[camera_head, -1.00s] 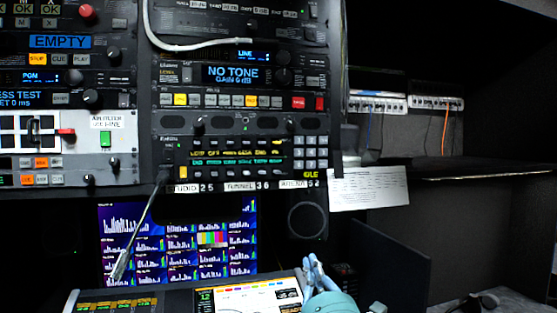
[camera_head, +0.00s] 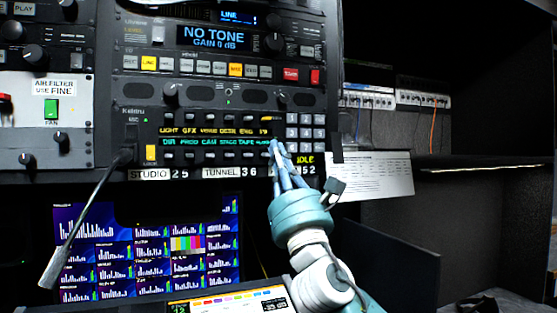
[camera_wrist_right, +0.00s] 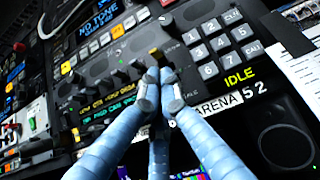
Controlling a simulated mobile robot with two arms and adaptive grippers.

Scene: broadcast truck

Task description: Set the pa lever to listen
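The intercom panel (camera_head: 155,120) has a row of small levers above yellow and cyan channel labels. The pa label (camera_head: 264,131) is at the right end of the yellow row. The pa lever (camera_head: 267,119) is a small yellow-orange lever above it; its exact position is hard to read. In the right wrist view the lever (camera_wrist_right: 156,54) stands just beyond my fingertips. My right gripper (camera_head: 277,146) has its fingers together, pointing up just below the lever; contact cannot be told. In the right wrist view the gripper (camera_wrist_right: 162,75) holds nothing visible. My left gripper is out of view.
A keypad (camera_head: 305,132) and the yellow word IDLE (camera_head: 305,159) are right of the lever. A gooseneck microphone (camera_head: 85,215) hangs at left. A paper sheet (camera_head: 375,175) is at right. A monitor (camera_head: 150,245) and a lit console (camera_head: 230,299) are below.

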